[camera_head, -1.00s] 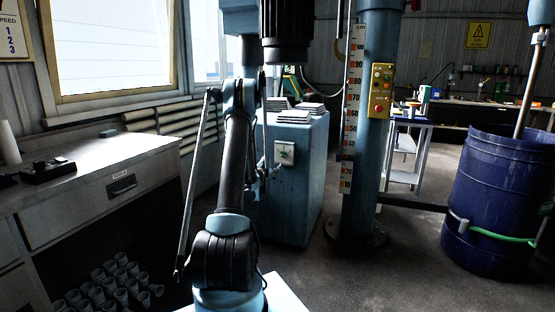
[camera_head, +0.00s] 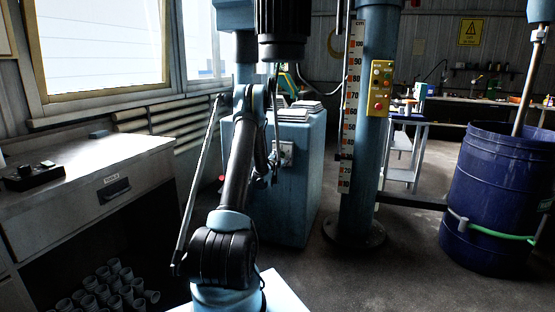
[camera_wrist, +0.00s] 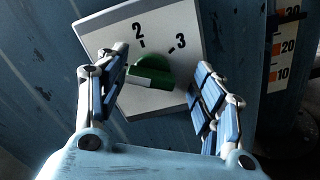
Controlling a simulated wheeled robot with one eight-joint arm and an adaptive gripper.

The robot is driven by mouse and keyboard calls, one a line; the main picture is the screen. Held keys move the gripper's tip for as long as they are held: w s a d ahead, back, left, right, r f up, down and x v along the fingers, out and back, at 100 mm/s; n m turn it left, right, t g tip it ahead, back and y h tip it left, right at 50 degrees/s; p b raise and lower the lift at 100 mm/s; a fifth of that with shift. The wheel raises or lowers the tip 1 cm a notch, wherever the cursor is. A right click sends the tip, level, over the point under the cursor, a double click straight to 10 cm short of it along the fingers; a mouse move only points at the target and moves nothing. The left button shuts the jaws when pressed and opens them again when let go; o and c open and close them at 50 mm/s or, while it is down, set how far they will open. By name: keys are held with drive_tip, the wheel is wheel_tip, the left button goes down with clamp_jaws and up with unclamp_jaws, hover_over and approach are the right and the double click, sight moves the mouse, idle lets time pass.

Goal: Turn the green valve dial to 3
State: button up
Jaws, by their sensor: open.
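The green valve dial (camera_wrist: 155,70) sits on a pale square plate (camera_wrist: 188,30) marked 2 and 3 in the wrist view. The plate appears tilted there. The dial's bar lies roughly across the picture; which number it points to is not clear. My gripper (camera_wrist: 163,67) is open, with one finger on each side of the dial. The left finger is close to the dial's left end; whether it touches cannot be told. The right finger is apart from it. In the head view, my gripper (camera_head: 273,165) partly covers the plate (camera_head: 287,151) on the blue cabinet.
The blue cabinet (camera_head: 305,195) carries a stack of sheets (camera_head: 306,106) on top. A blue column (camera_head: 357,190) with a height scale stands to its right. A workbench (camera_head: 90,185) is on the left and a blue barrel (camera_head: 490,205) on the right.

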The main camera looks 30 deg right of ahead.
drive_tip(key=shift+w+a, duration=0.2)
